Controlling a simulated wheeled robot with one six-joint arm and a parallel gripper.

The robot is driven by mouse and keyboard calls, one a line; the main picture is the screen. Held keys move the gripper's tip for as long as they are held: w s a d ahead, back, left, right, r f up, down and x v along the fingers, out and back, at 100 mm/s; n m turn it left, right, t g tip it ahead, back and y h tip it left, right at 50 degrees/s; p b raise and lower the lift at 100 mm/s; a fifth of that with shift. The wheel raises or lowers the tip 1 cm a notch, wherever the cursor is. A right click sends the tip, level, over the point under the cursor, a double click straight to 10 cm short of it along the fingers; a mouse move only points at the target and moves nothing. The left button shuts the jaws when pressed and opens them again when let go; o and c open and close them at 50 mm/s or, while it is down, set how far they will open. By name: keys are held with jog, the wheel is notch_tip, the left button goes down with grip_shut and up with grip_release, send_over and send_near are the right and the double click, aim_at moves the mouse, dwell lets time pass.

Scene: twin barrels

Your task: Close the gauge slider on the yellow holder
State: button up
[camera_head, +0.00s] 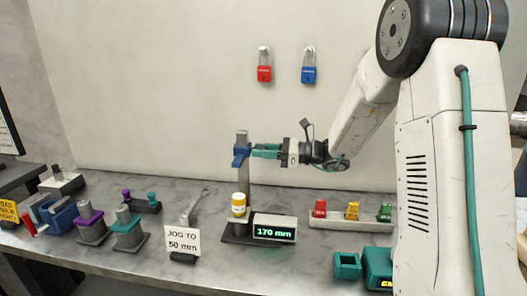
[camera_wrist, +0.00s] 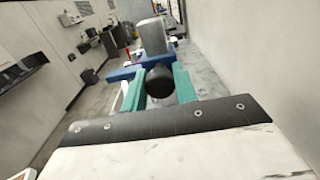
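The height gauge has a grey upright column (camera_head: 243,180) with a blue slider (camera_head: 240,156) near its top. The slider also shows in the wrist view (camera_wrist: 122,74). A yellow holder with a white top (camera_head: 239,204) stands upright on the gauge's dark base, below the slider and clear of it. The gauge display (camera_head: 273,232) reads 170 mm. My gripper (camera_head: 256,150) is level with the slider on its right side. In the wrist view its teal fingers (camera_wrist: 160,86) flank the slider's black knob (camera_wrist: 160,83), which fills the gap between them.
A sign reading "JOG TO 50 mm" (camera_head: 183,241) stands left of the gauge. A rack with red, yellow and green blocks (camera_head: 350,223) is at the right. Purple (camera_head: 91,226) and teal (camera_head: 129,233) fixtures stand at the left. Red (camera_head: 264,73) and blue (camera_head: 309,75) padlocks hang on the wall.

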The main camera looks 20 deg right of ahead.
jog(key=shift+c, duration=0.6)
notch_tip(320, 180, down, 10)
jog(key=o, duration=0.9)
jog(key=shift+r, duration=0.1)
jog(key=shift+d, duration=0.1)
jog(key=v, duration=0.7)
jog(key=shift+s+d, duration=0.25)
jog(key=shift+d, duration=0.05)
